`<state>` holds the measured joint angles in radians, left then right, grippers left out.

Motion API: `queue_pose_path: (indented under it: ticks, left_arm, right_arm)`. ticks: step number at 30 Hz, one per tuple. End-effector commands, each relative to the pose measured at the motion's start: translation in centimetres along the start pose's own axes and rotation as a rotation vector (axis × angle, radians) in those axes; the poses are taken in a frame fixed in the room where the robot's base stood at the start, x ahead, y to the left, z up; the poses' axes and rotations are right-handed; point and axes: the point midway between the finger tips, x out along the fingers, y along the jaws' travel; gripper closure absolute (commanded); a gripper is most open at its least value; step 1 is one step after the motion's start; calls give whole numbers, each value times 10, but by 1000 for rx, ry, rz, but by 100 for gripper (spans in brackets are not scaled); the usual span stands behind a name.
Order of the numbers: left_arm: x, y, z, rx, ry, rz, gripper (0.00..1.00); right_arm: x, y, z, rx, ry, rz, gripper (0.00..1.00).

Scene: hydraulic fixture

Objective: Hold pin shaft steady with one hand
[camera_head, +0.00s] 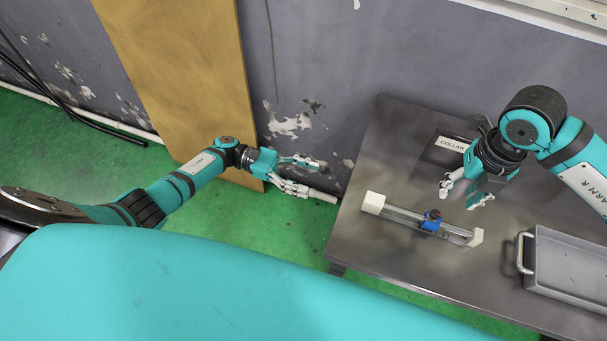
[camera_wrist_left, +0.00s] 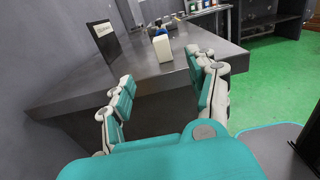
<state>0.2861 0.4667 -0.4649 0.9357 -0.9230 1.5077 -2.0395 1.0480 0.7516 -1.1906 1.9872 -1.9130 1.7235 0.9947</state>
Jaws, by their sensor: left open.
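A fixture (camera_head: 399,212) lies on the grey table, a long grey shaft-like rail between a white block (camera_head: 373,202) and a pale end piece (camera_head: 475,238). A blue clamp (camera_head: 430,225) with a dark top sits around its middle. I cannot tell the pin shaft from the rail. My left gripper (camera_head: 306,176) is open and empty, off the table's left edge, apart from the fixture. In the left wrist view its fingers (camera_wrist_left: 166,92) are spread, with the white block (camera_wrist_left: 163,49) beyond them. My right gripper (camera_head: 463,196) is open above the table, behind the clamp.
The table (camera_head: 372,247) has a metal tray (camera_head: 570,268) at right and a sign reading "COLLAR" (camera_head: 453,144) at the back. A grey wall runs behind, with a tan board (camera_head: 180,70) at left.

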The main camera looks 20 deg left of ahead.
Motion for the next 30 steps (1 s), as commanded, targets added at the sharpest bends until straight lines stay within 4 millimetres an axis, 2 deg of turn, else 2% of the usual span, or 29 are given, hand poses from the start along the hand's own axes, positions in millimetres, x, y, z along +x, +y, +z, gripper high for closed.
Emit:
queue_pose_path:
  ticks: [5,21,30]
  left_arm:
    - [18,-2,1,16,-1,-15,41]
    - [124,-3,2,13,-3,-11,41]
    - [165,-3,1,11,-2,-9,41]
  right_arm:
    - [0,0,0,0,0,0,62]
    - [0,0,0,0,0,0,62]
    - [0,0,0,0,0,0,62]
